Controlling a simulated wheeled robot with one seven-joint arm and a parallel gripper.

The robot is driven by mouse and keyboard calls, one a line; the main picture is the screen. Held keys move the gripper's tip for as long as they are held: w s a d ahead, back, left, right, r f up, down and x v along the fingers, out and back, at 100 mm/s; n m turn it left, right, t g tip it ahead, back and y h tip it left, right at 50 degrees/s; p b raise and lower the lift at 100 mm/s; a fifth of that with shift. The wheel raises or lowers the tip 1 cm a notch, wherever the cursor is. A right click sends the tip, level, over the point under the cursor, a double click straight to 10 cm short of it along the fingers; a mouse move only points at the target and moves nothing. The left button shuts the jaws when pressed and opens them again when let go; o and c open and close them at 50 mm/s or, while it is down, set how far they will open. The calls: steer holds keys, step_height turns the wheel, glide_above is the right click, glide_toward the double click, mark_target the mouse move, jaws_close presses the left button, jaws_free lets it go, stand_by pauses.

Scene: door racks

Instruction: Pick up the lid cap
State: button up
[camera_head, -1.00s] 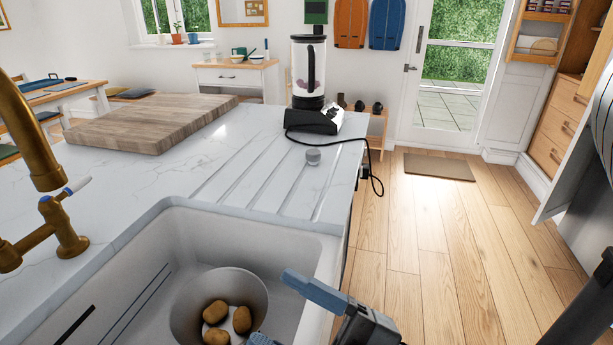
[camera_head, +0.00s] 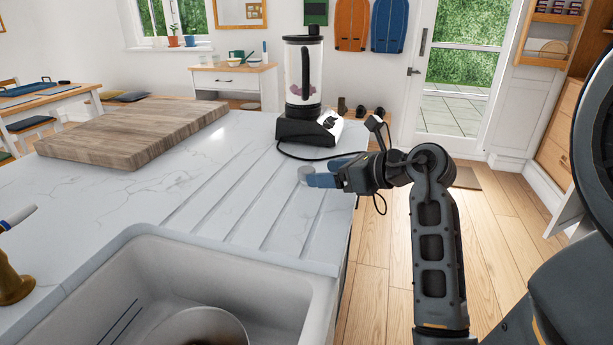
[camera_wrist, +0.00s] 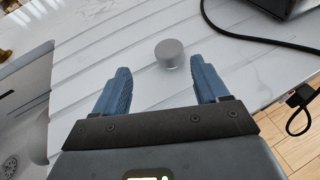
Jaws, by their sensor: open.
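The lid cap (camera_head: 306,174) is a small grey round piece on the white marble counter, just in front of the blender. It also shows in the wrist view (camera_wrist: 169,54), standing alone on the counter. My gripper (camera_head: 312,174) is low over the counter at the cap, with its blue fingers pointing left in the head view. In the wrist view my gripper (camera_wrist: 160,80) is open, one finger on each side. The cap lies slightly beyond the fingertips, between their lines, and neither finger appears to touch it. One finger partly hides the cap's right side in the head view.
The blender (camera_head: 307,95) stands behind the cap, and its black cord (camera_wrist: 245,37) curves nearby on the counter. A sink (camera_head: 200,265) with a bowl (camera_head: 200,328) is at the front. A wooden board (camera_head: 130,135) lies at left. The grooved counter between is clear.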

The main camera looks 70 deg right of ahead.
mark_target(309, 170)
steer(key=shift+s+d, duration=0.4)
steer(key=shift+d, duration=0.35)
steer(key=shift+w+d+f+g+h, duration=0.1)
steer(key=shift+w+d+g+h, duration=0.1)
steer(key=shift+g+h, duration=0.1)
steer(key=shift+w+a+r+x, duration=0.1)
steer(key=shift+a+x, duration=0.05)
steer(key=shift+x, duration=1)
steer(key=shift+w+a+r+x, duration=0.1)
steer(key=shift+x, duration=1.1)
steer(key=shift+w+a+r+x, duration=0.1)
steer(key=shift+a+x, duration=0.05)
steer(key=shift+x, duration=1)
steer(key=shift+c, duration=0.4)
steer(key=c, duration=1)
